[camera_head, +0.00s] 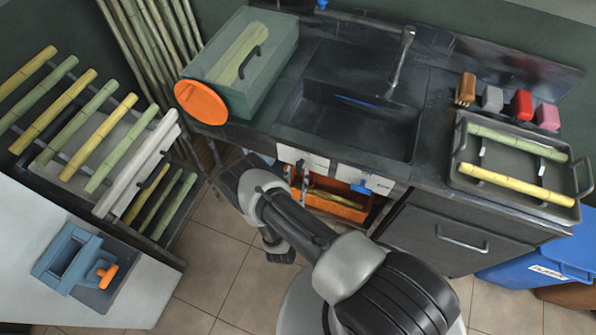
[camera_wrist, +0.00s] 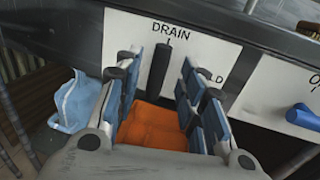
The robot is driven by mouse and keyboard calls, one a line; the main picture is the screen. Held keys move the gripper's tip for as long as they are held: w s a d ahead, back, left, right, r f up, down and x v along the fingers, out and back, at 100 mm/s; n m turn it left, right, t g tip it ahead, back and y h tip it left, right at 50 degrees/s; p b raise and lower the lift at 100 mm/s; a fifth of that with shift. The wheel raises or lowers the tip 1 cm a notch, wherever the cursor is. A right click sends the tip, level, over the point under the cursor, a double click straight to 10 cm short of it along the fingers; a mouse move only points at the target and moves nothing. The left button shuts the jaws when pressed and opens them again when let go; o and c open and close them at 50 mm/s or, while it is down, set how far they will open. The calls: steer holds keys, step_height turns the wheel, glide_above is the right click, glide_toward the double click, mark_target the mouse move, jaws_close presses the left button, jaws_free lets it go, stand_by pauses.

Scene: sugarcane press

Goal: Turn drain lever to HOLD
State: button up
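The drain lever (camera_wrist: 160,65) is a black bar on a white plate (camera_wrist: 205,50) on the front of the dark counter. It stands nearly upright, with its upper end below the word DRAIN. The HOLD label (camera_wrist: 212,76) is to its lower right, partly hidden by my right finger. My gripper (camera_wrist: 160,72) is open, with blue-padded fingers to the left and right of the lever in the wrist view. I see no clear contact with it. In the head view the white plate (camera_head: 305,158) shows beside my arm, and my fingers are hard to make out.
A second white plate with a blue knob (camera_wrist: 302,116) is to the right. An orange crate (camera_head: 340,207) sits below the plates. The sink (camera_head: 350,115) and a green box with an orange disc (camera_head: 202,102) are above. A cane rack (camera_head: 90,130) stands left.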

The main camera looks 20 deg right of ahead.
steer(key=shift+x, duration=1.45)
steer(key=shift+c, duration=0.2)
jaws_close()
